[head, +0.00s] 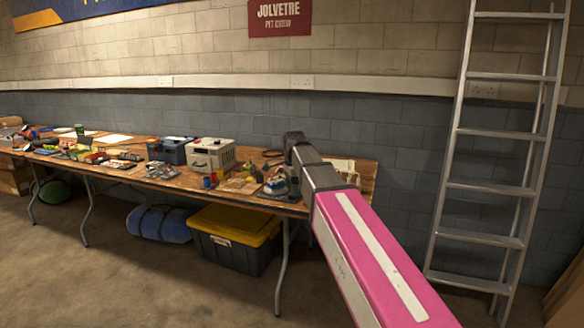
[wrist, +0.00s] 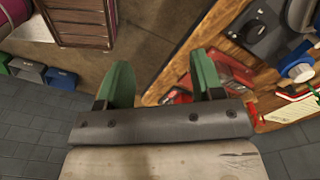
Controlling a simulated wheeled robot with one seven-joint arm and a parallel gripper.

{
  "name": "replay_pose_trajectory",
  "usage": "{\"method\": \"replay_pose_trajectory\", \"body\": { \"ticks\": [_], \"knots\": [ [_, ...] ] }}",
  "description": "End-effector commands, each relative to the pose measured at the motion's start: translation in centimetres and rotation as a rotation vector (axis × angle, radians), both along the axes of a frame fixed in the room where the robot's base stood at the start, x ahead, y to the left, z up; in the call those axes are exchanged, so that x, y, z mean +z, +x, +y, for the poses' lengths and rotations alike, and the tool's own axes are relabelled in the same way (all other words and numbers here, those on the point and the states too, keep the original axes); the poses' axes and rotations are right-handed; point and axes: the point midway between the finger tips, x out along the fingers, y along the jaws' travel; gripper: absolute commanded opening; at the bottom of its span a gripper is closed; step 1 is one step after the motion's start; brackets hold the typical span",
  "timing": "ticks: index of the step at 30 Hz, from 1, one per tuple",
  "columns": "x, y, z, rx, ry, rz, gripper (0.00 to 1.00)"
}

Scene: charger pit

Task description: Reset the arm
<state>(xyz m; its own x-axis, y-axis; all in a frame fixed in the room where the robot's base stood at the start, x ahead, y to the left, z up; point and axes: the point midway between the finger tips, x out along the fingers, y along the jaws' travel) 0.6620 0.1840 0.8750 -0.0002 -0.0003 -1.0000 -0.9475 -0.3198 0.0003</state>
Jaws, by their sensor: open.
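My arm (head: 365,250), pink with a white stripe, reaches from the bottom right of the head view toward the right end of the long table. My gripper (wrist: 163,80) shows in the wrist view with two green fingers spread apart. In the head view the fingers cannot be made out beyond the dark arm link.
The wooden table (head: 150,182) carries many small items, a white case (head: 211,155) and a dark blue case (head: 170,151). A yellow-lidded bin (head: 235,235) and blue roll (head: 160,223) lie below. A ladder (head: 490,187) leans at right. The foreground floor is open.

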Motion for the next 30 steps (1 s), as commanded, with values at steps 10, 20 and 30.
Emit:
{"method": "replay_pose_trajectory", "body": {
  "ticks": [10,20,30],
  "knots": [
    [-4.1,-1.2,-2.3,0.128,0.000,0.001,0.61],
    [-11.5,-4.1,-6.6,0.375,0.000,0.002,0.61],
    [-21.9,-10.5,-13.1,0.792,0.001,0.001,0.61]
  ]
}}
